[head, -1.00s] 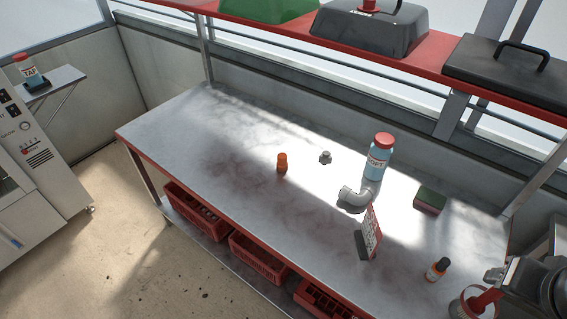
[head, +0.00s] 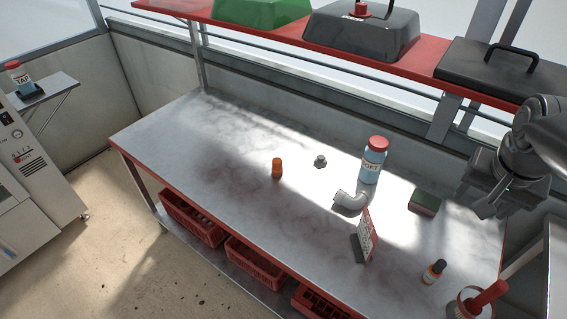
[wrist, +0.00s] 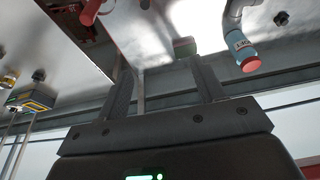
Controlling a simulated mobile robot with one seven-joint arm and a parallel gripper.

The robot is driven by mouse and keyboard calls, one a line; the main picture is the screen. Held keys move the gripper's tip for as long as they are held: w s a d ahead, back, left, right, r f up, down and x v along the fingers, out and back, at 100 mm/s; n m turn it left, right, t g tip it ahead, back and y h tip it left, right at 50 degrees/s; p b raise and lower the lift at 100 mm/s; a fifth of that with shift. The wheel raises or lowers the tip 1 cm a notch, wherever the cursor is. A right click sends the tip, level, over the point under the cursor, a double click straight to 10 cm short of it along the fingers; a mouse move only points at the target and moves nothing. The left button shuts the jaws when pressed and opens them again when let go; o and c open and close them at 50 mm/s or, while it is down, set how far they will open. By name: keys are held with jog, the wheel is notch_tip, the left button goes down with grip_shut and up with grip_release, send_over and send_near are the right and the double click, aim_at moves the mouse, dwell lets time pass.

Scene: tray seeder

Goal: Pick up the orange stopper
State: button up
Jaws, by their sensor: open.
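The orange stopper (head: 277,168) stands upright on the metal bench, left of a small grey fitting. I cannot make it out in the wrist view. My gripper (head: 482,198) is at the right side of the head view, above the bench's right end and far from the stopper. In the wrist view my gripper (wrist: 165,85) shows two dark fingers spread apart with nothing between them.
A red shelf (head: 290,36) overhangs the back. The bench's left half is clear.

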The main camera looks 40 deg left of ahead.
jog(key=w+a+f+g+h, duration=0.1)
jog(key=w+a+f, duration=0.5)
jog(key=w+a, duration=0.4)
jog(key=n+g+y, duration=0.1)
jog(key=n+g, duration=0.1)
jog(key=n, duration=0.1)
send_over(277, 161)
jog(key=w, duration=0.1)
jog(key=f, duration=1.6)
jog(key=shift+d+f, duration=0.25)
jog(key=shift+f, duration=0.05)
jog(key=shift+s+a+f, duration=0.1)
jog(key=shift+a+f, duration=0.1)
notch_tip(277, 161, down, 5)
jog(key=shift+f, duration=0.1)
jog(key=shift+s+a+f, duration=0.1)
jog(key=shift+s+f, duration=0.1)
jog(key=shift+f, duration=1.15)
jog(key=shift+s+f, duration=0.2)
jog(key=shift+f, duration=1.15)
jog(key=shift+c, duration=0.4)
